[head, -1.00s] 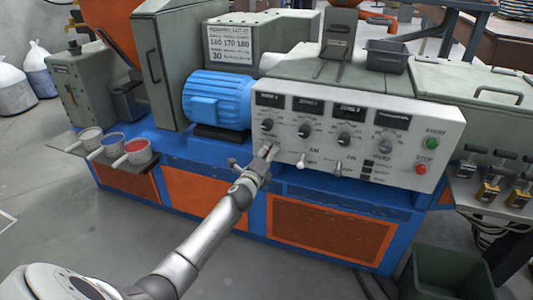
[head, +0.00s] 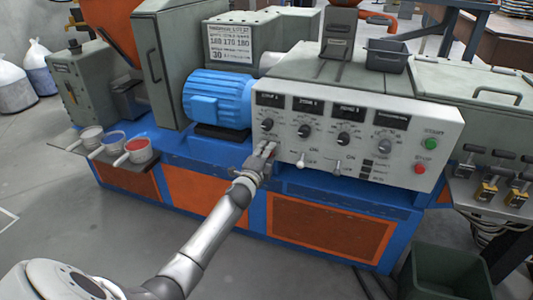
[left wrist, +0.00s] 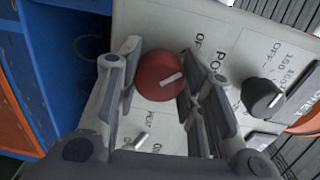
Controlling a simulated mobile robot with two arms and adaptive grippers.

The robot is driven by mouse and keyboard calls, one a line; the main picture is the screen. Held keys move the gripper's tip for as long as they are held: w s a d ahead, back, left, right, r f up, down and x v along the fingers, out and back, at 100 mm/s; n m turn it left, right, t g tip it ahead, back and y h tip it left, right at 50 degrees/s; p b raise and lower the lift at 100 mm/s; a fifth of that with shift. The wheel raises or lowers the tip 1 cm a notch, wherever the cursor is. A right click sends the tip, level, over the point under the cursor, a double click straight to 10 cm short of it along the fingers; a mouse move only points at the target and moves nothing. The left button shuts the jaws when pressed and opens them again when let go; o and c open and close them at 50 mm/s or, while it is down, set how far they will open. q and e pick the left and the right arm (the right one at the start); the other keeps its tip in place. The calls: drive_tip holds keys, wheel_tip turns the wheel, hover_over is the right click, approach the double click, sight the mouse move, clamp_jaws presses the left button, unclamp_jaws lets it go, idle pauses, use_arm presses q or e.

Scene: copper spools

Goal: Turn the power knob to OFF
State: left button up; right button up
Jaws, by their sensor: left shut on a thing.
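The red power knob (left wrist: 158,78) sits on the white control panel (head: 400,165). In the left wrist view its white pointer line slants up to the right, and printed lettering beginning "PO" and "OF" stands beside it. My left gripper (head: 267,147) is at the panel's lower left corner. In the wrist view the left gripper (left wrist: 160,58) has one finger on each side of the red knob and is shut on it. In the head view the gripper hides the knob. My right gripper is not in view.
A black knob (left wrist: 262,98) is close to the right finger. The panel also has toggle switches (head: 301,160), a green button (head: 431,144) and a red button (head: 420,169). A blue motor (head: 217,99) stands left of the panel.

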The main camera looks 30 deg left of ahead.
use_arm(q)
drive_tip(key=shift+f, duration=0.15)
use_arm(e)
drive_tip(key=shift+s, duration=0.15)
use_arm(q)
drive_tip(key=o, duration=1)
drive_tip(key=shift+o, duration=0.2)
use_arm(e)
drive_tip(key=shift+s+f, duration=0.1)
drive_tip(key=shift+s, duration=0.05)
use_arm(q)
drive_tip(key=shift+s, duration=0.1)
drive_tip(key=v, duration=1.2)
